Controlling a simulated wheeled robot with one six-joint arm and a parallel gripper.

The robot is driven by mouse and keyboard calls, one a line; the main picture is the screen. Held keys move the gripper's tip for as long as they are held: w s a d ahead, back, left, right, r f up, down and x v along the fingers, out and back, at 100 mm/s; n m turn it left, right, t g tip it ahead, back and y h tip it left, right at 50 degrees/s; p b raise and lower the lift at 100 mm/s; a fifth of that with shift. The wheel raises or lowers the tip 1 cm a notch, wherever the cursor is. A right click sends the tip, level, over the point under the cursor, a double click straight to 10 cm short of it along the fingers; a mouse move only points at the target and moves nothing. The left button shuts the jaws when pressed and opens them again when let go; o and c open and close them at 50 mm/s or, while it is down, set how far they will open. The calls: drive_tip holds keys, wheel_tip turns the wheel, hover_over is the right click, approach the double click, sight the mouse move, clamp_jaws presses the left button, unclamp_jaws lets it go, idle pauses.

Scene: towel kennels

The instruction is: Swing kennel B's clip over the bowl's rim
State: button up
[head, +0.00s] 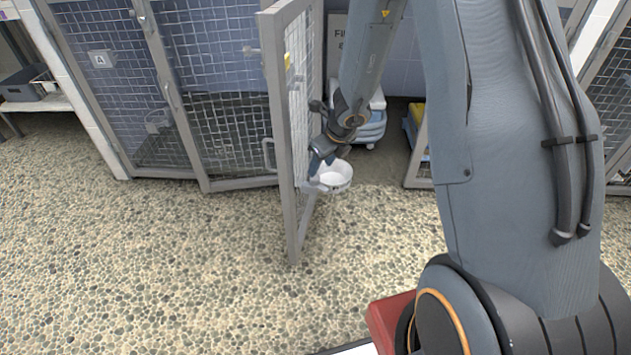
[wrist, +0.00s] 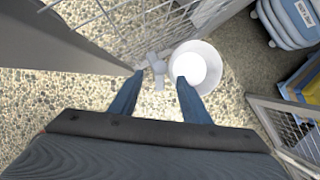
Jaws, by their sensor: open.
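A white bowl (head: 336,176) is beside the inner mesh of the open kennel door (head: 291,130), low on the door. It also shows in the wrist view (wrist: 196,66), right of centre, with a pale inside. A small light-grey fitting (wrist: 157,64), which looks like the clip, sits between the door mesh and the bowl; I cannot tell whether it crosses the rim. My gripper (head: 322,163) is at the bowl's near side. In the wrist view its two fingers (wrist: 160,80) are apart with nothing gripped, either side of the fitting, the right one overlapping the bowl's edge.
Closed kennel A (head: 100,59) stands at the left, with a bowl behind its mesh. A stack of blue and white tubs (head: 370,125) and a yellow item (wrist: 307,85) are behind. Another mesh door (wrist: 285,125) is at the right. The pebbled floor in front is clear.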

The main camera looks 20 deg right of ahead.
sight(316, 178)
drive_tip(key=b+x, duration=0.4)
drive_tip(key=x, duration=0.3)
drive_tip(key=shift+w+f, duration=0.1)
drive_tip(key=shift+f, duration=0.2)
drive_tip(key=c, duration=1)
drive_tip(key=shift+c, duration=0.2)
